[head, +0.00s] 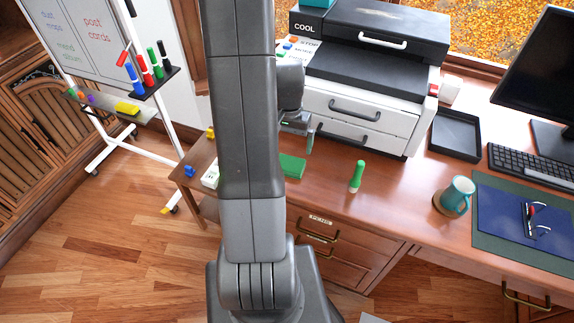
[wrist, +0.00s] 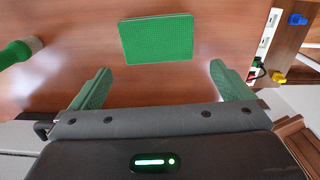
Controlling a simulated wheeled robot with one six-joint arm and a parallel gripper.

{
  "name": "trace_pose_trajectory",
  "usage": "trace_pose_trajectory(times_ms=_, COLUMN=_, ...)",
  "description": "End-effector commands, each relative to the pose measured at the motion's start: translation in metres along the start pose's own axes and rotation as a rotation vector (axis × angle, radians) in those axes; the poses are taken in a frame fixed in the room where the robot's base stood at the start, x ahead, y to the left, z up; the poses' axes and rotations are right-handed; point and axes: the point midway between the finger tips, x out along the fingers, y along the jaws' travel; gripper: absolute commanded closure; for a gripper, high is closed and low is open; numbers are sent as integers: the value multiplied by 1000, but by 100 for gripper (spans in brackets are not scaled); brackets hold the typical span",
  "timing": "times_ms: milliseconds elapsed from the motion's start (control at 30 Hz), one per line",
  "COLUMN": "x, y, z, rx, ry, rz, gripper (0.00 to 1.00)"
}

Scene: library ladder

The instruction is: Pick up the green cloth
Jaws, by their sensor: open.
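The green cloth (wrist: 157,38) lies flat on the brown desk, a folded-looking rectangle. In the head view the cloth (head: 292,166) shows just right of my arm, partly hidden by it. My gripper (wrist: 162,82) is open and empty, its two green-padded fingers spread wide. The cloth lies beyond the fingertips in the wrist view, between their lines and apart from them. In the head view my gripper (head: 309,137) is mostly hidden behind my arm, above the desk near the cloth.
A drawer unit (head: 362,112) stands behind. A teal mug (head: 456,195) is farther right. A power strip (head: 211,176) lies near the desk's left end.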

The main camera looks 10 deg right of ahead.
Motion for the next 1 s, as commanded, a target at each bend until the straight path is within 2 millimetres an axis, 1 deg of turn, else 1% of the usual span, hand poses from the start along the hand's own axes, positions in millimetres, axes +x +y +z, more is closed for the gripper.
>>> trace_pose_trajectory(times_ms=33, x=8, y=0, z=0, rx=0, ry=-3, rz=1, gripper=0)
trace_pose_trajectory(times_ms=100, x=15, y=0, z=0, rx=0, ry=-2, rz=1, gripper=0)
trace_pose_trajectory(times_ms=367, x=28, y=0, z=0, rx=1, ry=-1, rz=0, gripper=0)
trace_pose_trajectory(times_ms=700, x=67, y=3, z=-3, rx=1, ry=-3, rz=1, gripper=0)
trace_pose_trajectory(times_ms=833, x=74, y=2, z=-3, rx=0, ry=0, rz=0, gripper=0)
trace_pose_trajectory(times_ms=1000, x=75, y=2, z=-3, rx=0, ry=1, rz=0, gripper=0)
